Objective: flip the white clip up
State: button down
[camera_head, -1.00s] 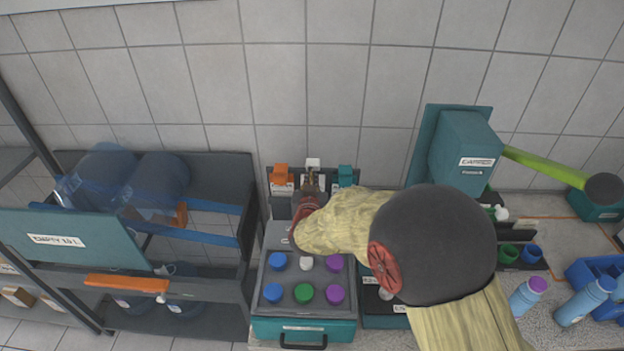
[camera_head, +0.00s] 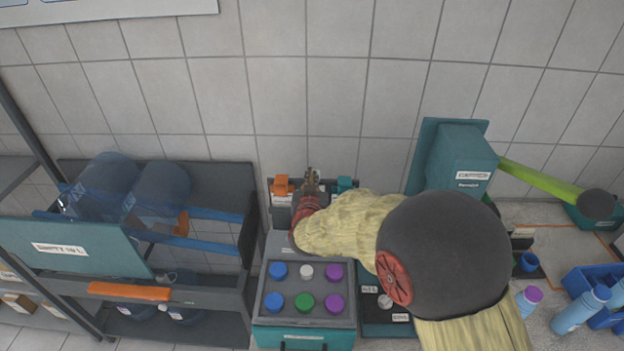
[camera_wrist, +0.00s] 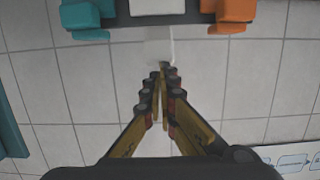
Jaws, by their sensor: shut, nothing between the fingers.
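My gripper (camera_head: 311,173) is shut and empty at the clip rack (camera_head: 330,200), between the orange clip (camera_head: 281,186) and the teal clip (camera_head: 345,185). In the head view it hides the white clip. In the wrist view, which is upside down, a white block (camera_wrist: 158,6) sits between the teal clip (camera_wrist: 82,16) and the orange clip (camera_wrist: 232,16). A pale strip (camera_wrist: 158,45) sticks out past the rack's edge, in line with the closed fingertips (camera_wrist: 162,68). I cannot tell whether they touch it.
A box (camera_head: 262,300) with several coloured caps stands in front of the rack. A shelf with clear blue bottles (camera_head: 160,190) is at left. A teal machine (camera_head: 460,155) and blue bottles (camera_head: 580,308) are at right. The tiled wall is close behind.

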jog(key=shift+r, duration=0.35)
jog(key=shift+w, duration=0.2)
jog(key=shift+w+d+r, duration=0.1)
jog(key=shift+w+r, duration=0.1)
jog(key=shift+w, duration=1)
jog(key=shift+w+a+r, duration=0.1)
jog(key=shift+w+r, duration=0.05)
jog(key=shift+w, duration=1.05)
jog(key=shift+w+d+r, duration=0.1)
jog(key=shift+w+r, duration=0.1)
jog(key=shift+w, duration=1)
